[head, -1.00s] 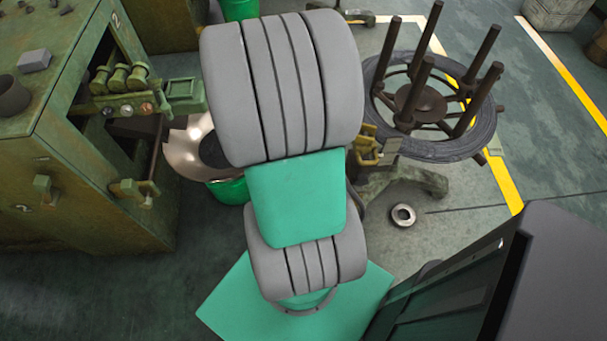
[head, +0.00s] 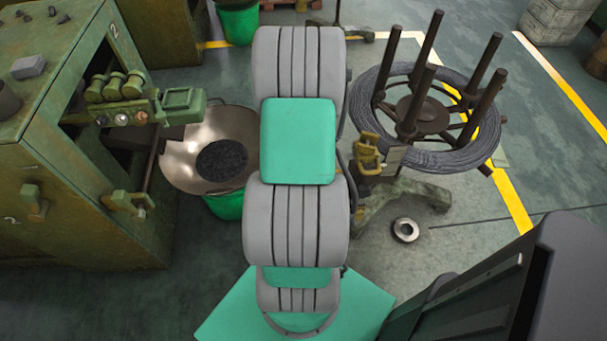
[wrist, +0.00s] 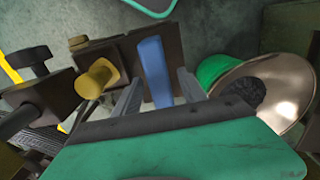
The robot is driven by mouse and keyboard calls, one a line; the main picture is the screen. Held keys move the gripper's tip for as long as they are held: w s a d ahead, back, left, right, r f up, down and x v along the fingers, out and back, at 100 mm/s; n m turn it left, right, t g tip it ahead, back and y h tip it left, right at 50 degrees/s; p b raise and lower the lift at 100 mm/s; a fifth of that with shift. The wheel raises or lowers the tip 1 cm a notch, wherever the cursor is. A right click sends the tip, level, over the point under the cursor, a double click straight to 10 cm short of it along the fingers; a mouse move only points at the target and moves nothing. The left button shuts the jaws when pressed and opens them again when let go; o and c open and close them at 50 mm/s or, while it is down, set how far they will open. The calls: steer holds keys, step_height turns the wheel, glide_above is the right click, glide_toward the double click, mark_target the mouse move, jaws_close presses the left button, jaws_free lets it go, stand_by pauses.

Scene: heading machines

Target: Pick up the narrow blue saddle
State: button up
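The narrow blue saddle (wrist: 153,70) shows in the wrist view as a slim upright blue bar, slightly tilted, beside a dark block. My gripper (wrist: 158,77) has two grey fingers, one on each side of the saddle in the picture. A gap shows between each finger and the blue bar, so the gripper looks open. I cannot tell how deep the saddle sits between the fingers. Its lower end is hidden behind a dark edge. In the head view, my arm hides the gripper, and the saddle is not visible there.
A yellow knob (wrist: 95,78) on dark blocks is close left of the fingers. A shiny bowl (head: 180,165) with dark contents sits on a green bucket (head: 226,206) beside the green machine (head: 75,190). A wire coil stand (head: 425,105) stands right. A metal ring (head: 405,230) lies on the floor.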

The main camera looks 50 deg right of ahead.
jaws_close()
stand_by(0.3)
stand_by(0.3)
